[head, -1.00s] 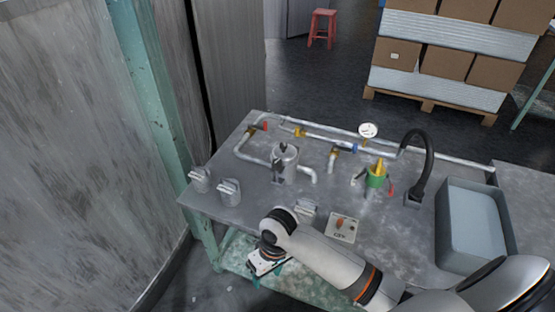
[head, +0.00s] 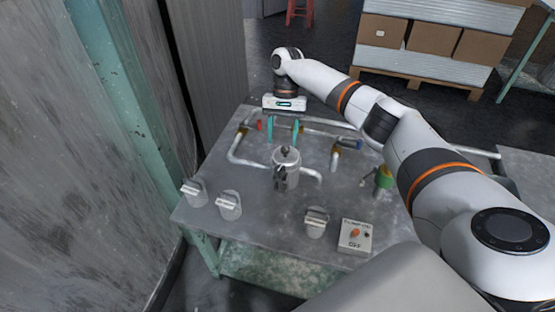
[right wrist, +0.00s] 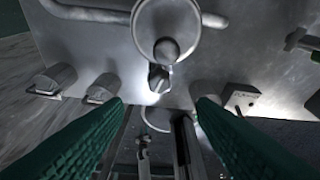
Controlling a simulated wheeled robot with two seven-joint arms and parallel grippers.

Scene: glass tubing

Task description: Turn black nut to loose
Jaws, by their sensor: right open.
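A grey metal canister (head: 286,174) with a knob on its lid stands on the table, joined to the pipework. A dark fitting (head: 280,172) shows on its front, and also in the right wrist view (right wrist: 158,78); I cannot tell whether this is the black nut. My right gripper (head: 283,142) points down above the back pipes, behind the canister, with its teal fingers apart. In the right wrist view the two fingers (right wrist: 163,103) are spread with nothing clamped between them. My left gripper is not in view.
The grey table (head: 262,222) carries pipes (head: 240,150) with coloured valves. Several small grey fixtures (head: 229,204) line the front, beside a control box (head: 356,236) with an orange knob. My right arm covers the table's right side. Cartons (head: 432,38) are stacked behind.

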